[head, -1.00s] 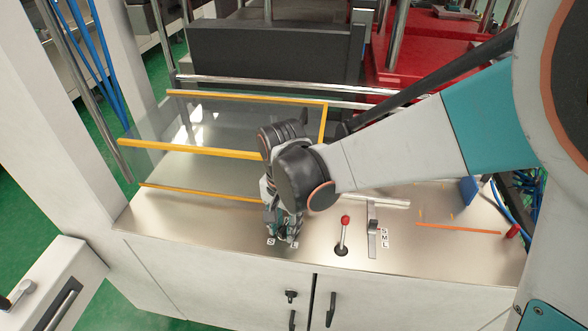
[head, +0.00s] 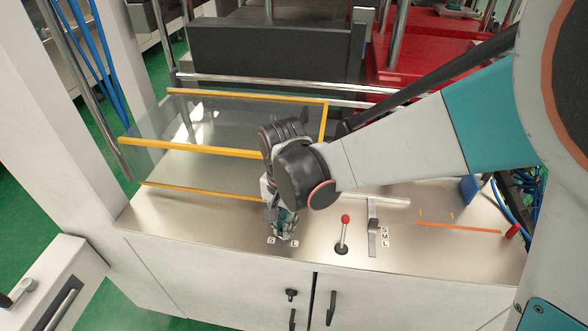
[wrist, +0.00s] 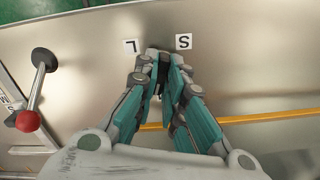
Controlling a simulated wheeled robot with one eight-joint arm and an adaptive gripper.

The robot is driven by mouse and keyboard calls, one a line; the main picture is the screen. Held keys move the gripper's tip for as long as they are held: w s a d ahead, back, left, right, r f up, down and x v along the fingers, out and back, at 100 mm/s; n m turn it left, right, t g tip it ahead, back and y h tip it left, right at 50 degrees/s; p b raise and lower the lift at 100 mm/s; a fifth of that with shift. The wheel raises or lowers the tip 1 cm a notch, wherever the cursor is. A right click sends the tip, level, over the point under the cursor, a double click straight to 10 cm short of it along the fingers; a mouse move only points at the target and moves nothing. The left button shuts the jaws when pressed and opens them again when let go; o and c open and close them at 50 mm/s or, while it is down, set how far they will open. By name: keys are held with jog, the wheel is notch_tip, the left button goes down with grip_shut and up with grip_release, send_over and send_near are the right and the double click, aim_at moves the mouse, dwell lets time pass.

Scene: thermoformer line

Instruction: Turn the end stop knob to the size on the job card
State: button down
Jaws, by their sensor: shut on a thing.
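My gripper (head: 283,232) points down at the steel bench top near its front edge. In the wrist view its two teal and grey fingers (wrist: 163,62) are close together and shut on the end stop knob, which they almost wholly hide; only a dark sliver shows between them. A white L label (wrist: 130,46) and a white S label (wrist: 183,41) lie on either side of the fingertips. Both labels also show small in the head view. The knob's pointer direction cannot be seen. I cannot make out a job card in either view.
A red-ball lever (head: 345,219) stands just right of my gripper. Beyond it is a slotted slider (head: 373,230) with its own S, M, L labels. A clear guard with yellow edges (head: 190,148) is behind and left. Steel bench top is clear at the front left.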

jog(key=n, duration=0.4)
jog(key=shift+n, duration=0.4)
jog(key=shift+n, duration=0.8)
jog(key=n, duration=0.3)
jog(key=shift+n, duration=0.3)
jog(key=n, duration=0.3)
jog(key=shift+n, duration=0.7)
